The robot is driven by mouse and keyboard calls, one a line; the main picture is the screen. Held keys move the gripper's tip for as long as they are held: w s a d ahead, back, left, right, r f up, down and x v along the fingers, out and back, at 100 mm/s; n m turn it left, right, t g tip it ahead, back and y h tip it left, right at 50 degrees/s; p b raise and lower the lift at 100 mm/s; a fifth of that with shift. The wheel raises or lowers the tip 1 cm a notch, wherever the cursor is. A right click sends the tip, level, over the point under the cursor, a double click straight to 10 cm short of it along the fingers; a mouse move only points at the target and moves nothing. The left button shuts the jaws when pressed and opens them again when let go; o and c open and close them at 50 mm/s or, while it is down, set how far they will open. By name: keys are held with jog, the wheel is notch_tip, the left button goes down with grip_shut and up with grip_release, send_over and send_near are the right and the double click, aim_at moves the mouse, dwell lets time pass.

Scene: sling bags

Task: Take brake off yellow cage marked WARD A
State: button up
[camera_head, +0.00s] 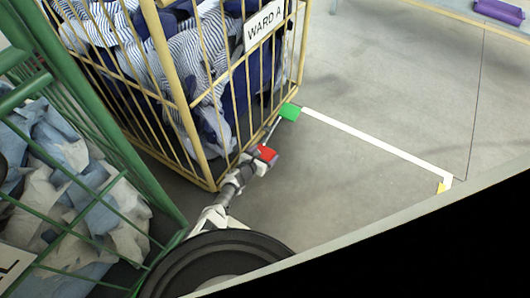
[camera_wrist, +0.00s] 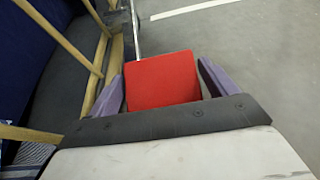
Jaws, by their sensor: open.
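The yellow cage (camera_head: 180,85) stands at upper middle in the head view, filled with striped and dark blue cloth. Its white sign (camera_head: 264,25) reads WARD A. A thin bar runs low along its right side, with a green pedal (camera_head: 289,112) at the far end and a red pedal (camera_head: 268,153) at the near end. My gripper (camera_wrist: 162,84) is open, its purple fingers on either side of the red pedal (camera_wrist: 163,80) in the wrist view. I cannot tell whether they touch it. The green pedal is not visible in the wrist view.
A green cage (camera_head: 96,150) with pale blue and whitish cloth stands close at left. A white floor line (camera_head: 375,140) runs right from near the green pedal to a yellow mark (camera_head: 441,188). A purple object (camera_head: 498,11) lies at top right. The floor right of the cage is clear.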

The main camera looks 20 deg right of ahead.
jog(key=shift+c, duration=0.5)
jog(key=c, duration=1)
jog(key=shift+r, duration=0.1)
jog(key=shift+c, duration=0.2)
